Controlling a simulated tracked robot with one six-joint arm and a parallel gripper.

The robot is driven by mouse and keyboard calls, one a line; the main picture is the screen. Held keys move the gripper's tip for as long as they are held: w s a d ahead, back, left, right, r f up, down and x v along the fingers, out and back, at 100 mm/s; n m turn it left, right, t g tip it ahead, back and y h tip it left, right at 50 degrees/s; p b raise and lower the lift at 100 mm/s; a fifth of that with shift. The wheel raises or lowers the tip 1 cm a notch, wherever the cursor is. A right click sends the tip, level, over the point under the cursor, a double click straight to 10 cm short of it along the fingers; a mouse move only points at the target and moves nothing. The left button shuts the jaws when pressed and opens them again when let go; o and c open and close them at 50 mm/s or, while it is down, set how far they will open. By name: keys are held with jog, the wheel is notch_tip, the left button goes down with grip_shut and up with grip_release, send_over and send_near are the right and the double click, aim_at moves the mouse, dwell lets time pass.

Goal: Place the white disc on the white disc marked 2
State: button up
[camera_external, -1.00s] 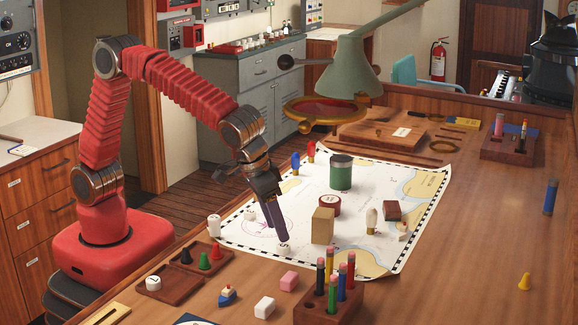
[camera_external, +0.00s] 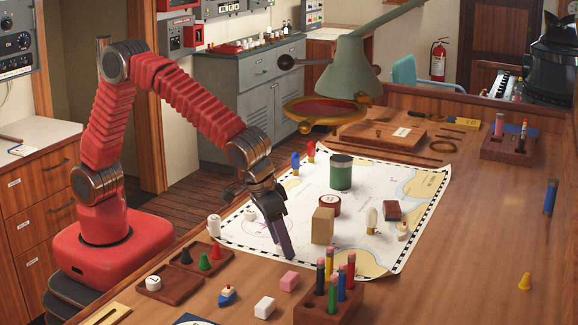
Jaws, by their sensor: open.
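My gripper (camera_external: 283,252) points down at the near-left part of the chart. Its fingers are open and look narrow from this side. A small white disc (camera_external: 278,248) sits at the fingertips, mostly hidden behind them; I cannot tell whether they touch it. Another white disc (camera_external: 250,213) lies on the chart to the upper left. A taller white piece (camera_external: 214,224) with dark marks stands at the chart's left edge. A white disc with a dark mark like a 1 (camera_external: 153,282) sits in the small wooden tray. I cannot read a 2 on any disc.
The table's right side is mostly clear.

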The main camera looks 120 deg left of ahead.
jog(key=shift+c, duration=0.3)
jog(key=c, duration=1.1)
jog(key=shift+c, duration=0.2)
notch_tip(320, 180, up, 10)
